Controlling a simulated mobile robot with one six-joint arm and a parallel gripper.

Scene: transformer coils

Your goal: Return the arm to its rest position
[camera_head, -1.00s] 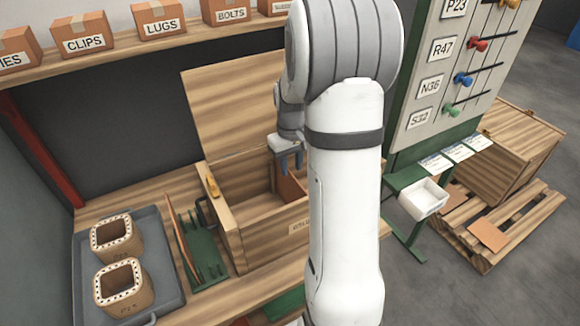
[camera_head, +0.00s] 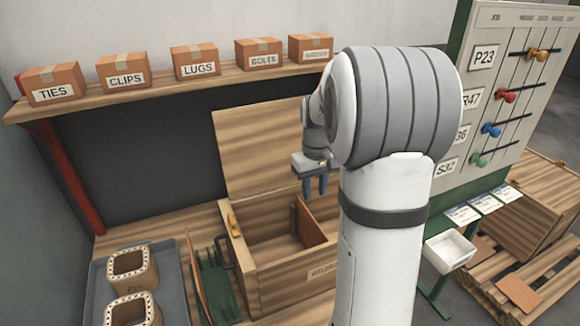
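My gripper (camera_head: 315,186) hangs above the right part of an open wooden crate (camera_head: 262,268), fingers pointing down. Its two blue-grey fingers stand a little apart with nothing visible between them. It is clear of the crate's rim as far as I can see. My white arm rises in front at the right and hides part of the crate and bench behind it. The crate's lid (camera_head: 262,150) stands open at the back. A brown divider (camera_head: 309,222) stands inside the crate.
A grey tray (camera_head: 173,290) at lower left holds two square coils (camera_head: 132,265). A green rack (camera_head: 214,285) stands between tray and crate. A shelf (camera_head: 150,93) with labelled boxes runs along the back. A board with coloured sliders (camera_head: 505,95) and a white bin (camera_head: 449,250) are at right.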

